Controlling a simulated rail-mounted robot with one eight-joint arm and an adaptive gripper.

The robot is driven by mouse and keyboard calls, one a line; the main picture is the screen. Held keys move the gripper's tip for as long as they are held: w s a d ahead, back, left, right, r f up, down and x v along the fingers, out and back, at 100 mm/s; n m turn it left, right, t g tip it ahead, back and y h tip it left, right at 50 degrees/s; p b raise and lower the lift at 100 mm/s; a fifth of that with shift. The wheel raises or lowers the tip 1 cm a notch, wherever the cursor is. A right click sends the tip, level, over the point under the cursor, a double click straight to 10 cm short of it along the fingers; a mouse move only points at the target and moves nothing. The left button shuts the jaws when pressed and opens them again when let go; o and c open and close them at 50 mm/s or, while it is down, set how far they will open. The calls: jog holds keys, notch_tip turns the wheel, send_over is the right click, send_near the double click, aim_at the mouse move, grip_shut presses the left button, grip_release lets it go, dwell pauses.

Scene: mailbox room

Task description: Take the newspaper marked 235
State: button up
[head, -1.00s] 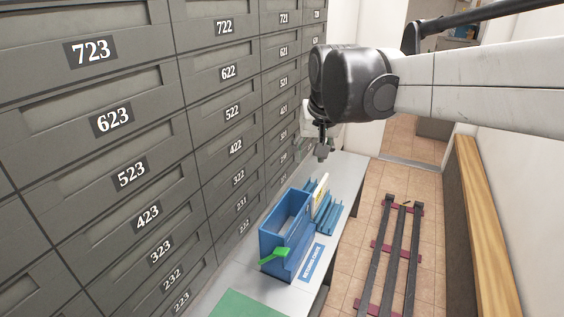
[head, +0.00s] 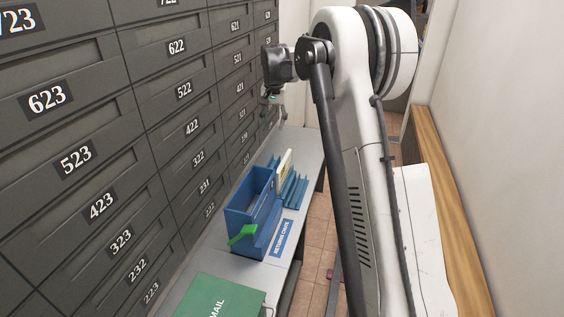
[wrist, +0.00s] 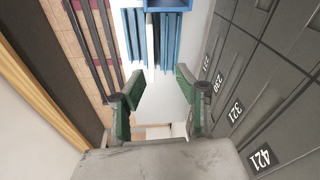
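No newspaper with a readable 235 shows in either view. My gripper (head: 272,100) is above the counter's far part, close to the mailbox wall. In the wrist view my gripper (wrist: 158,78) is open, with nothing between its green-padded fingers.
Numbered grey mailboxes (head: 120,160) line the left side. A green "mail" box (head: 222,298) is nearer. A wooden ledge (head: 450,190) runs along the right wall.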

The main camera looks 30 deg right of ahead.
jog(key=m+g+b, duration=0.1)
jog(key=m+g, duration=0.1)
send_over(284, 160)
notch_tip(284, 160, down, 15)
jog(key=shift+a+f, duration=0.1)
jog(key=shift+f, duration=0.05)
jog(key=shift+f+b, duration=1.65)
jog(key=shift+f, duration=2.05)
grip_shut()
jog(key=shift+r, duration=0.15)
jog(key=shift+r+p, duration=1.1)
jog(key=shift+r, duration=1.3)
